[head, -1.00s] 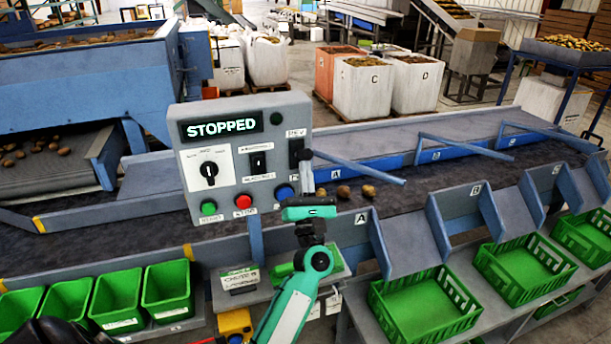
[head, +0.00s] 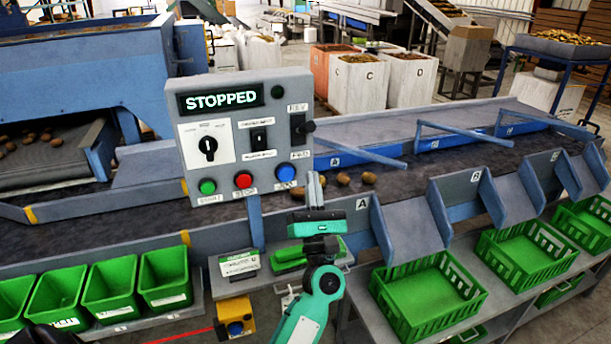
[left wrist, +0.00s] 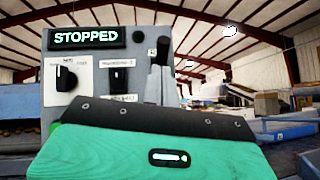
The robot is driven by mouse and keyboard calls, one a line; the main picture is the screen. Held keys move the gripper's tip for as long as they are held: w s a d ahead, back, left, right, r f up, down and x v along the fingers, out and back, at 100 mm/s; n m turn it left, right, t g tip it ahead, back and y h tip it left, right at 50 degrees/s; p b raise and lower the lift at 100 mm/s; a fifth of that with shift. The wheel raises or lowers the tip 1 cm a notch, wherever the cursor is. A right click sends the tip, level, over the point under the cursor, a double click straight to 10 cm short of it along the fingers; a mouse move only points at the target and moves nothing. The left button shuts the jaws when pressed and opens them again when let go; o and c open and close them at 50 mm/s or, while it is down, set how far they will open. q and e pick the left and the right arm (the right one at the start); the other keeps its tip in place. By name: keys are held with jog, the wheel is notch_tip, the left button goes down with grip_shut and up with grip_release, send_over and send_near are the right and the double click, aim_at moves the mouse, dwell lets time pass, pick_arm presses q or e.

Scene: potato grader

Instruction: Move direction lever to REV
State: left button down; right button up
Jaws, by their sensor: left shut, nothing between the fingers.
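The grey control panel (head: 222,180) reads STOPPED. The direction lever (head: 308,127) is a black handle on a black plate at the panel's right edge, with REV (head: 297,107) printed above and a label below. The handle stands near the plate's mid-height; its exact setting is hard to tell. My left gripper (head: 314,185) is shut and empty, pointing up, below the lever and apart from it in the head view. In the left wrist view its fingers (left wrist: 155,82) overlap the lever area, so contact cannot be judged there.
Green, red and blue buttons (head: 285,173) line the panel's lower edge, close to my left gripper. A dark conveyor (head: 400,180) with a few potatoes runs behind. Green crates (head: 425,300) stand at right, green bins (head: 165,278) at left. A yellow box (head: 236,312) sits low in front.

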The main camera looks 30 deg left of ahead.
pick_arm(q)
jog(key=shift+s+d+f+b, duration=0.3)
jog(key=shift+s+d, duration=0.4)
jog(key=shift+s, duration=0.1)
jog(key=shift+s+d+f+b, duration=0.3)
jog(key=shift+s+d, duration=0.4)
jog(key=shift+s, duration=0.05)
